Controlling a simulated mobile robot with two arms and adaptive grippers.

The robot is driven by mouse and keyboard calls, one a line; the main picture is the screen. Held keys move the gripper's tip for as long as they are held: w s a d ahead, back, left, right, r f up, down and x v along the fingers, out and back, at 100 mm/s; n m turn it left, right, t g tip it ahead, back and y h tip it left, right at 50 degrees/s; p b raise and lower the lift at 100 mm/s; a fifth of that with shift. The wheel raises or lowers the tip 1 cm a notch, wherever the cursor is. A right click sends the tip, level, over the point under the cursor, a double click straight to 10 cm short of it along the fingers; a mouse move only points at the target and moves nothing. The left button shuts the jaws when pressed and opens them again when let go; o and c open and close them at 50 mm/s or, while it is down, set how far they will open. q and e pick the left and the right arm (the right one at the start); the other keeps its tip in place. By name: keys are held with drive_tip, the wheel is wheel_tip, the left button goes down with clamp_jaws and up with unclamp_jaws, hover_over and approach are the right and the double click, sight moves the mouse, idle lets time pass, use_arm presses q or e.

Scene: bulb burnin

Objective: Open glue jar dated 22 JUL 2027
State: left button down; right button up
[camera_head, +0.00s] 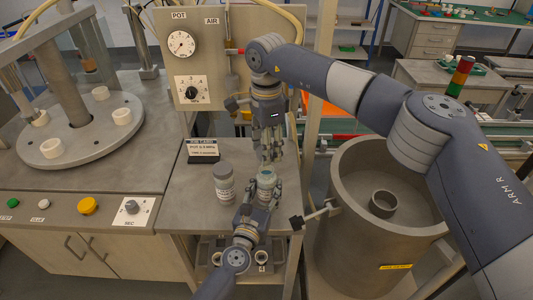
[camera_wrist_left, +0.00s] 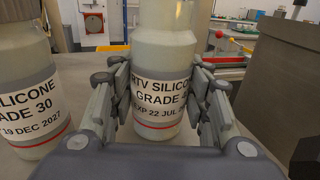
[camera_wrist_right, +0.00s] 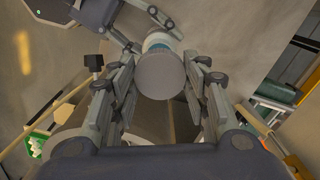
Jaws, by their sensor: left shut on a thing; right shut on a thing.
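The glue jar (camera_wrist_left: 163,85) is pale, with a label reading RTV SILICONE and EXP 22 JUL; the year is hidden by a finger. My left gripper (camera_head: 264,190) is shut around its body and holds it upright; its fingers also show in the left wrist view (camera_wrist_left: 160,110). The jar's pale top (camera_head: 266,173) shows in the head view, without a grey lid over it. My right gripper (camera_head: 271,155) is just above, pointing down. In the right wrist view it is shut on a grey round lid (camera_wrist_right: 162,76), with the jar's pale and blue-green top (camera_wrist_right: 157,40) beyond it.
A second jar (camera_head: 223,184), grey-lidded and dated 19 DEC 2027, stands close left of the held jar. A sign (camera_head: 203,150) stands behind it. A large grey drum (camera_head: 345,240) is at right. A gauge panel (camera_head: 205,85) rises behind.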

use_arm(q)
drive_tip(key=c, duration=0.8)
unclamp_jaws()
drive_tip(key=shift+o, duration=0.2)
drive_tip(key=shift+s, duration=0.1)
